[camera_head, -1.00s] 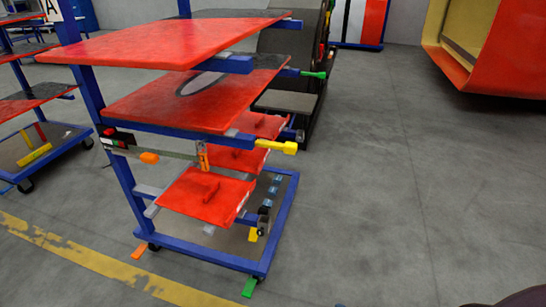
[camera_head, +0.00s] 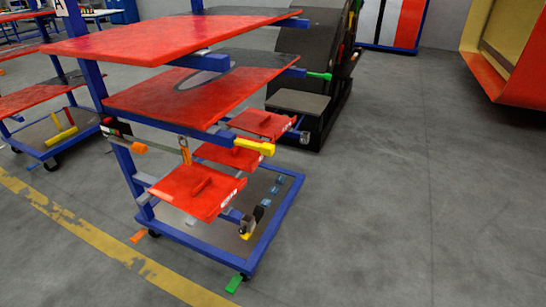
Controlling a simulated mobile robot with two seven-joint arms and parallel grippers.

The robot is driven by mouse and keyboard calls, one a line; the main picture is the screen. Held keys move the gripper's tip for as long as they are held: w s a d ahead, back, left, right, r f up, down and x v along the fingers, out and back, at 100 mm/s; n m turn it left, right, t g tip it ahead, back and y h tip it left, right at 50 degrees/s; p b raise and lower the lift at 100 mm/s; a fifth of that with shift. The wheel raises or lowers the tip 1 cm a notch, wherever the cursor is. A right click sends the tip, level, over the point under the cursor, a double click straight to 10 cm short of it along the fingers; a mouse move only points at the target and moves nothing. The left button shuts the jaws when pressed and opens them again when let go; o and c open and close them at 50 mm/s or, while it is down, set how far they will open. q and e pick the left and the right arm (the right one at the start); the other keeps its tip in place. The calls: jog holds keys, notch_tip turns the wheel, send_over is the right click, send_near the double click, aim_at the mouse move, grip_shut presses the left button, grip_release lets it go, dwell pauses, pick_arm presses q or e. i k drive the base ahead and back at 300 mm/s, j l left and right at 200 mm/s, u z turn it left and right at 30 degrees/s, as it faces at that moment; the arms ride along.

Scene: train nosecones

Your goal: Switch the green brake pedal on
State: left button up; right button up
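The green brake pedal (camera_head: 234,284) sticks out at the front lower corner of the blue wheeled cart (camera_head: 214,247), close to the floor. An orange pedal (camera_head: 138,237) sits at the cart's left lower corner. The cart carries red panels on its shelves. Whether the green pedal is on or off is too small to tell. Neither of my grippers is in view.
A second cart (camera_head: 52,150) stands at the left. A black machine (camera_head: 312,60) is behind the main cart, and a red and yellow shell (camera_head: 492,75) is at the upper right. The grey floor (camera_head: 400,200) to the right is clear. A yellow line (camera_head: 90,235) crosses the floor at left.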

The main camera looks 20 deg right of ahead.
aim_at(237, 279)
jog(key=k+l, duration=0.1)
jog(key=l, duration=0.35)
jog(key=k+l, duration=0.1)
jog(key=l, duration=0.35)
jog(key=k+l, duration=0.1)
jog(key=l, duration=0.35)
jog(key=k+l, duration=0.1)
jog(key=l, duration=0.35)
